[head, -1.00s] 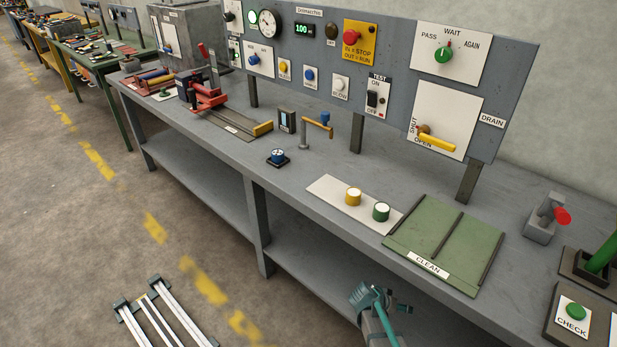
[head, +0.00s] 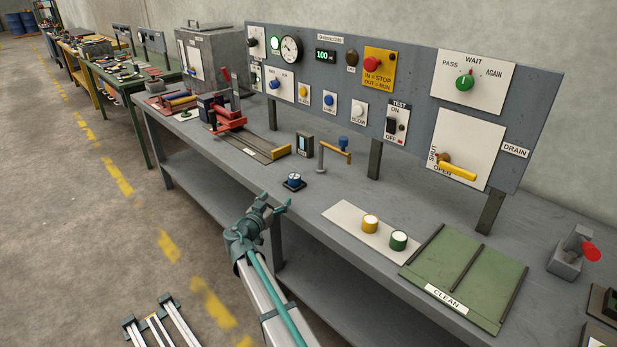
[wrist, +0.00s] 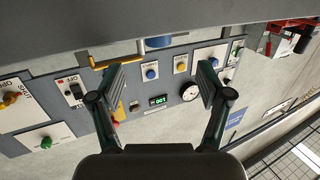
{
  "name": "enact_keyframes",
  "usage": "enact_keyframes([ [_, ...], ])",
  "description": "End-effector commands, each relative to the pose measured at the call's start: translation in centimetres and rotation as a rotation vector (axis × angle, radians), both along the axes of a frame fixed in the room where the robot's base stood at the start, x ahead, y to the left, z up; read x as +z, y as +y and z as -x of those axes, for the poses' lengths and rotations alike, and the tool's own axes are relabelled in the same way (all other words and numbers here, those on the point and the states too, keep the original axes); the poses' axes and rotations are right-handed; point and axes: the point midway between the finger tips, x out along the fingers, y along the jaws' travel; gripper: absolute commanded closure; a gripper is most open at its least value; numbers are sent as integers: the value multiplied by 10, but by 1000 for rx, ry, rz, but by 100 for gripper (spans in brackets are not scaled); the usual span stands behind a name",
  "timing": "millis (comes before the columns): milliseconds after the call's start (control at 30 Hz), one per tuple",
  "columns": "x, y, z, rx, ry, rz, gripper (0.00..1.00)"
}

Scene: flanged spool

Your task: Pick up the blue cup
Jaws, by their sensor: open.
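What looks like the same cup is at the top of the wrist view (wrist: 157,43), between the fingers' directions and partly cut off. My gripper (head: 277,203) is in front of the cup and a little to its left in the head view, by the bench's front edge.
A brass-armed stand (head: 335,150) and a dark box (head: 304,145) stand behind the cup. A yellow cup (head: 370,223) and a green cup (head: 398,240) stand on a white plate (head: 345,214) to the right. A red clamp fixture (head: 228,120) is at the left.

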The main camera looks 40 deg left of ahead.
Motion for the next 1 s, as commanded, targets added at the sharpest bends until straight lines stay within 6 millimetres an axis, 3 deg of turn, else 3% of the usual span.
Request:
enact_keyframes([
  [33, 14, 9, 0, 6, -8, -7, 23],
  [133, 19, 14, -3, 8, -13, -11, 23],
  [500, 16, 28, -48, 7, -13, -10, 23],
  [767, 14, 31, -64, 7, -13, -10, 23],
  [1000, 10, 40, -96, 7, -12, -9, 23],
])
